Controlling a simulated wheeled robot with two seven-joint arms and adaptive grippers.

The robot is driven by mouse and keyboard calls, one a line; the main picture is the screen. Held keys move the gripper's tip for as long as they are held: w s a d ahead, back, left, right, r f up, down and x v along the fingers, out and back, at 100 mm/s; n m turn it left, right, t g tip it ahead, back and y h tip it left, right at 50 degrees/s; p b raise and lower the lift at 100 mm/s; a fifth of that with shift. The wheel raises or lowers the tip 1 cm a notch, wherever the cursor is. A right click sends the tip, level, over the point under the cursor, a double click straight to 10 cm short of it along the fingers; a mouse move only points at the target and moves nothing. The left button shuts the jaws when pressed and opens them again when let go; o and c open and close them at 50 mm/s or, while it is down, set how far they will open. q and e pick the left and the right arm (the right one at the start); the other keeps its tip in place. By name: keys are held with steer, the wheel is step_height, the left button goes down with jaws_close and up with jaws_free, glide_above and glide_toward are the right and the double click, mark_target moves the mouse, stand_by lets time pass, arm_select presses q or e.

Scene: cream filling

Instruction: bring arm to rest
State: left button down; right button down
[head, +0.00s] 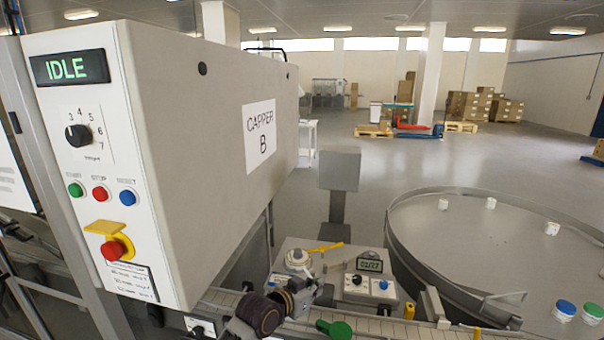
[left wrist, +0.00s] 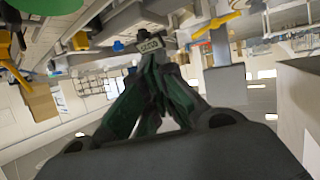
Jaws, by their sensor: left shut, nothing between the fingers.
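My left arm comes in low in the head view, in front of a small machine box (head: 380,300). My left gripper (head: 312,289) is at its end, small and partly blurred. In the left wrist view, its dark green fingers (left wrist: 153,62) meet at the tips, with nothing visible between them. They point toward a small green-lit display, which also shows on the box in the head view. My right gripper is not in view.
The capper cabinet (head: 210,130), its panel reading IDLE, stands close on the left. A conveyor (head: 230,299) runs along the bottom. A large round table (head: 470,240) on the right carries white pieces and blue and green lids. Open floor (head: 345,150) lies behind.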

arm_select(q)
steer(key=s+a+f+n+g+y, duration=0.25)
steer(key=s+a+f, duration=0.25)
steer(key=s+a, duration=0.45)
steer(key=s+a+f+n+g+y, duration=0.1)
steer(key=s+a+f+g+y, duration=0.2)
steer(key=s+a, duration=0.65)
steer(key=s+a+f+n+g+y, duration=0.1)
steer(key=s+a+f+n+y, duration=0.15)
steer(key=s+a+f, duration=0.65)
steer(key=s+d+f+g+b, duration=0.1)
steer(key=s+f+b, duration=0.15)
steer(key=f, duration=1.45)
steer(key=s+f+b, duration=0.2)
steer(key=f+b, duration=0.1)
steer(key=f, duration=1.5)
steer(key=s+a+f+b, duration=0.2)
steer(key=s+f, duration=0.9)
steer(key=f, duration=0.1)
steer(key=s+a+f+m+g+b, duration=0.1)
steer(key=s+a+f+b, duration=0.1)
steer(key=s+f, duration=0.8)
step_height(320, 180, down, 3)
steer(key=shift+s+a+r+y, duration=0.2)
steer(key=shift+s+a+y, duration=0.2)
steer(key=shift+a, duration=0.2)
steer(key=shift+g, duration=0.25)
